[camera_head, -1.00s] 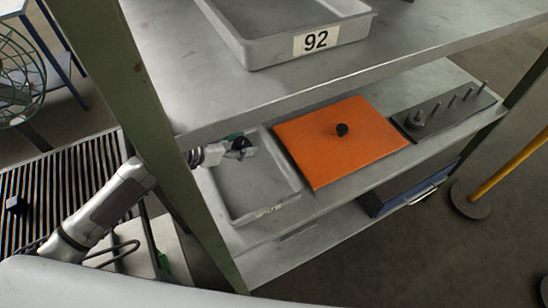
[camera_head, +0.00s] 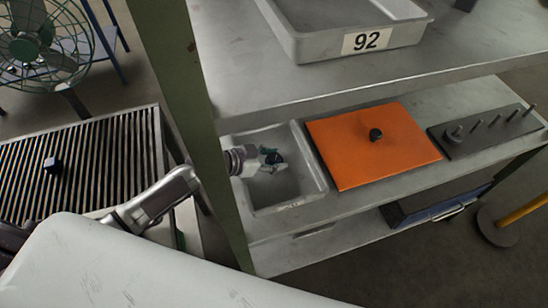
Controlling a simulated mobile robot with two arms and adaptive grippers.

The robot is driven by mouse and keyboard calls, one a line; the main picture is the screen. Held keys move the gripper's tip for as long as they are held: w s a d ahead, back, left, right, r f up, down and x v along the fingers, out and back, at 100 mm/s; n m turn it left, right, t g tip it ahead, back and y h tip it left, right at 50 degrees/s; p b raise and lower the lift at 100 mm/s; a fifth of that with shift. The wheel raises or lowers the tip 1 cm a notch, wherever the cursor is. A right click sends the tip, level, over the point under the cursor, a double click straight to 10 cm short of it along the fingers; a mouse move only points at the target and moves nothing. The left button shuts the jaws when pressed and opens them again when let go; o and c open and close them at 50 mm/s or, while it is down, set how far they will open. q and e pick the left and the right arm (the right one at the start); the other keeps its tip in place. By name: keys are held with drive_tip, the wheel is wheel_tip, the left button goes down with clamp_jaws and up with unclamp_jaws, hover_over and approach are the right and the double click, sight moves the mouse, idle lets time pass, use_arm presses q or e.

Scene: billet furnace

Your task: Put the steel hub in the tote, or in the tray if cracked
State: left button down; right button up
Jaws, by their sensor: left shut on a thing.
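My left gripper (camera_head: 268,160) reaches in past the green rack post and is over a grey open container (camera_head: 315,187) on the middle shelf. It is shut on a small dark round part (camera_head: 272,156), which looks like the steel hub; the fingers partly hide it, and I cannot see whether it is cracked. Whether the part touches the container floor is unclear. Another grey open container (camera_head: 400,40), labelled 92, stands on the upper shelf. I cannot tell for certain which is tote and which is tray. My right gripper is not in view.
An orange mat (camera_head: 350,150) with a black knob-like piece (camera_head: 376,135) lies beside the lower container. A dark peg board (camera_head: 490,138) is further right. The green post (camera_head: 190,90) stands close to my left arm. A slatted conveyor (camera_head: 100,150) and a fan (camera_head: 40,35) are left.

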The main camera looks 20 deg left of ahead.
use_arm(q)
drive_tip(key=shift+r, duration=0.1)
drive_tip(key=c, duration=0.5)
unclamp_jaws()
drive_tip(key=shift+f, duration=0.2)
drive_tip(key=shift+c, duration=0.2)
drive_tip(key=shift+o, duration=0.5)
